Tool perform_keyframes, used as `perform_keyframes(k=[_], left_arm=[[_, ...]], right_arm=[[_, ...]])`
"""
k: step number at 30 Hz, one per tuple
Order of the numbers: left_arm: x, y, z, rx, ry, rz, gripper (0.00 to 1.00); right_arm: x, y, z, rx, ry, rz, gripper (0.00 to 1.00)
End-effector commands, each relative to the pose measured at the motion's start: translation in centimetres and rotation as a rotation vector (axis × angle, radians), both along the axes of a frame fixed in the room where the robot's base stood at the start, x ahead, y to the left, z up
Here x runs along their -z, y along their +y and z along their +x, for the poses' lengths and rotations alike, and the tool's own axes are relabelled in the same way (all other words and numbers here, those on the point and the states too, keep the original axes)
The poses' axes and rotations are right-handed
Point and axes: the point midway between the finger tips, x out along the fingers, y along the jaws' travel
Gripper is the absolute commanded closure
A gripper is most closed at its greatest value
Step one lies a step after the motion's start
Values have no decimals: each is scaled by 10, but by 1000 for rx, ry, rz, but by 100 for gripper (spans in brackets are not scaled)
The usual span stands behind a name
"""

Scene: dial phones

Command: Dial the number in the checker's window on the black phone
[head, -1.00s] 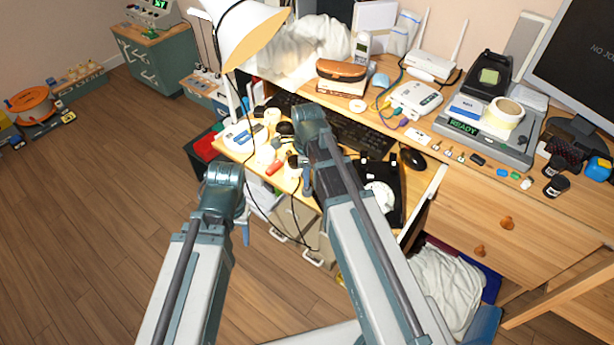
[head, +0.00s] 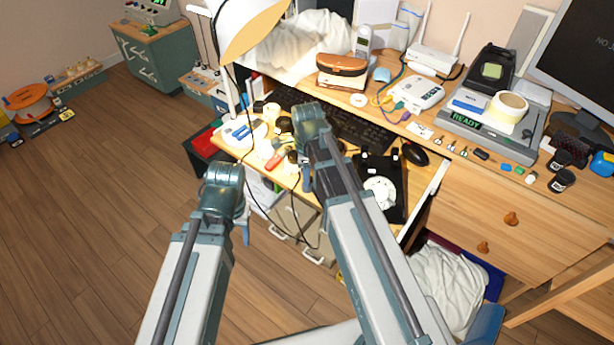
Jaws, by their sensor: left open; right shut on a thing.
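The black phone (head: 395,207) lies on the pulled-out desk shelf, with a white round dial (head: 380,191). My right arm covers its left side. The checker (head: 490,139) is a grey device on the desk top; its window (head: 466,122) reads READY in green. My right gripper (head: 307,183) points down over the shelf, left of the phone, mostly behind its own arm. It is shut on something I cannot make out. My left gripper (head: 245,235) hangs open in front of the shelf's left edge, apart from the phone. No number to dial is readable.
A keyboard (head: 350,130) and a mouse (head: 414,154) lie behind the phone. Small items and a red-handled tool (head: 274,161) crowd the shelf's left side. A lamp (head: 248,28) overhangs there. A black cable hangs from the shelf. The tape roll (head: 509,106) sits on the checker.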

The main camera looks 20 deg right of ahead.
Motion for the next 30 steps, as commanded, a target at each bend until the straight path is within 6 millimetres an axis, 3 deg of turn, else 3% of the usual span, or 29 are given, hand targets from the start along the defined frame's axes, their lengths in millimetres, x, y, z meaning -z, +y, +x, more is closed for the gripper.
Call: perform_keyframes(k=[5,6,12,23,30], left_arm=[[0,0,0,0,0,0,45],[0,0,0,0,0,0,45],[0,0,0,0,0,0,45],[-3,0,0,0,0,0,45],[-19,0,0,0,0,0,45]], right_arm=[[0,0,0,0,0,0,100],[0,0,0,0,0,0,78],[0,0,0,0,0,0,47],[-3,0,0,0,0,0,47],[-19,0,0,0,0,0,47]])
